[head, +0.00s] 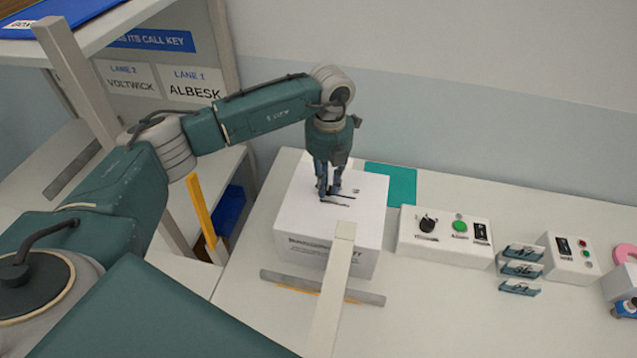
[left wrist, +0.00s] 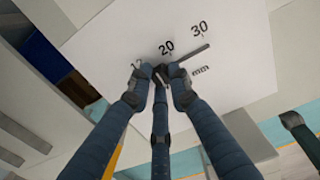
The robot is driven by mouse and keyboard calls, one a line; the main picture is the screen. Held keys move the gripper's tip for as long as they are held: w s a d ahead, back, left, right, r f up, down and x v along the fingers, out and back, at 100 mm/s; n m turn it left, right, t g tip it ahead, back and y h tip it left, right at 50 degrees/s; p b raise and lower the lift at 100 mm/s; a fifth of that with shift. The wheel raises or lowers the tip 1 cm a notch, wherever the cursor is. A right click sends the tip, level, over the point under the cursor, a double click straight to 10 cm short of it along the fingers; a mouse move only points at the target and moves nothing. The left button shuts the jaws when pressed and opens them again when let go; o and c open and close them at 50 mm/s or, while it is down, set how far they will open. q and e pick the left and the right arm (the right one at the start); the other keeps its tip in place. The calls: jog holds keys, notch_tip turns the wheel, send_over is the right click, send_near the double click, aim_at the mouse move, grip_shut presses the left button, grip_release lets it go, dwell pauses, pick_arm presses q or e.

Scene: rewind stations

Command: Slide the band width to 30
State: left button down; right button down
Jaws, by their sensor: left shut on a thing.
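A white box (head: 310,215) on the table has a band width slider on its top. In the left wrist view its top (left wrist: 120,30) carries a slanted scale marked 12, 20 and 30 mm, with a dark slot (left wrist: 195,53) below the numbers. My left gripper (head: 330,194) points down onto the box top. In the left wrist view its fingers (left wrist: 160,88) are shut on the small dark slider knob (left wrist: 160,73), which sits close to the 20 and well short of the 30. The fingers partly hide the knob and the 12 end. My right gripper is not in view.
A pale post (head: 331,290) and a grey bar (head: 372,298) are in front of the box. A teal mat (head: 391,183) lies behind it. Shelving stands at left.

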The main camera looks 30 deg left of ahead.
aim_at(357, 199)
pick_arm(q)
jog(key=d, duration=0.2)
jog(key=w+d+b, duration=0.1)
jog(key=d, duration=0.1)
jog(key=w+d, duration=0.1)
jog(key=d, duration=0.2)
jog(key=shift+d+b, duration=0.1)
jog(key=shift+b, duration=0.3)
jog(key=shift+s+r, duration=0.1)
jog(key=shift+s, duration=0.05)
jog(key=c, duration=1.6)
grip_release()
jog(key=shift+c, duration=0.2)
jog(key=shift+d, duration=0.15)
jog(key=shift+r, duration=0.45)
notch_tip(357, 199, up, 11)
